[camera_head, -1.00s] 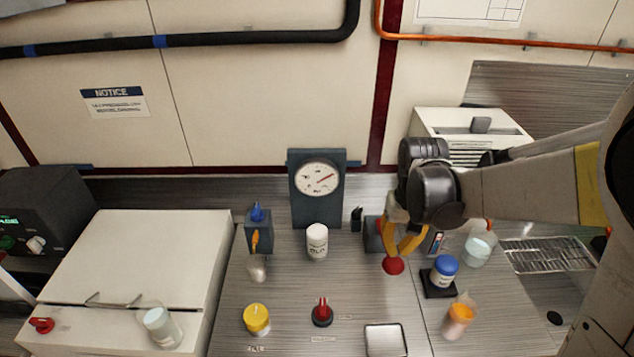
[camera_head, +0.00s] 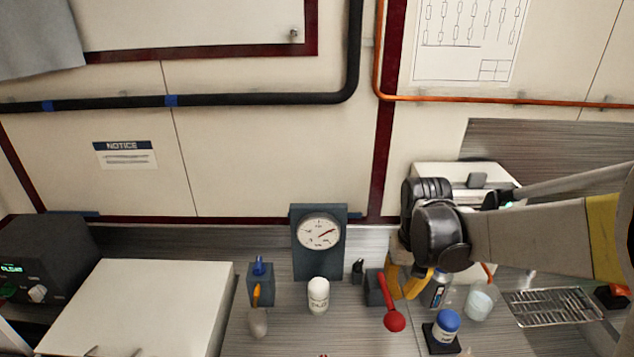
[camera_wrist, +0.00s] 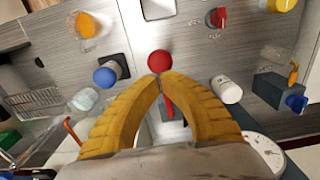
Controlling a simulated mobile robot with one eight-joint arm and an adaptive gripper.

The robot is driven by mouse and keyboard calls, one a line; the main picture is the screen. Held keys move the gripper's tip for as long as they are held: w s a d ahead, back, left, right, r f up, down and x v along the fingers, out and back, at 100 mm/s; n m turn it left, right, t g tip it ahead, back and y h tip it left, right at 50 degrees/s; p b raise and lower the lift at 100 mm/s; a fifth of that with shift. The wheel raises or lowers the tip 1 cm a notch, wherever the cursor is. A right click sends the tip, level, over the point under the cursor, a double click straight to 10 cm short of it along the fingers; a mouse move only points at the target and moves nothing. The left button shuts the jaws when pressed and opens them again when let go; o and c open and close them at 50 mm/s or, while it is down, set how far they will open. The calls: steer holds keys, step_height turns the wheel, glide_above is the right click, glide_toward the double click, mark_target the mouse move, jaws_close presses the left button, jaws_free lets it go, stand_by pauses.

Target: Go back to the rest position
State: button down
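My gripper (camera_head: 407,292) has two yellow fingers and hangs low over the counter on the right. In the wrist view the fingertips (camera_wrist: 159,77) come together, and the gripper looks shut with nothing in it.
A blue-capped jar (camera_head: 446,325) and a clear beaker (camera_head: 479,302) stand right of my gripper. A white-capped bottle (camera_head: 318,296) and a dial gauge (camera_head: 319,258) stand left. A wire rack (camera_head: 553,307) lies far right. The wall is close behind.

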steer(key=s+f+t+b, duration=0.1)
steer(key=s+t+b, duration=0.6)
steer(key=s+b, duration=0.4)
steer(key=shift+s, duration=0.85)
steer(key=shift+f, duration=0.1)
